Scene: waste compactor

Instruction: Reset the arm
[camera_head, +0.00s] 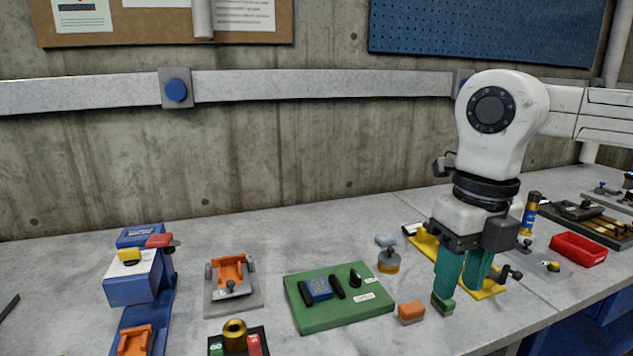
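My white arm comes in from the right and bends down over the bench. My gripper (458,294) points down, with its two green fingers spread apart. No object shows between the fingers. The fingers are in front of a yellow plate (487,293), which they partly hide. I cannot tell whether the fingertips touch the bench. An orange block (411,312) with a pale edge lies just left of the fingers.
A green board (340,315) with dark parts, a small brass-based container (389,262) and an orange fixture (230,272) stand to the left. A blue machine (140,275) is at far left. A red tray (578,249) and a blue-and-yellow tube (530,213) are right. A concrete wall (250,170) bounds the back.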

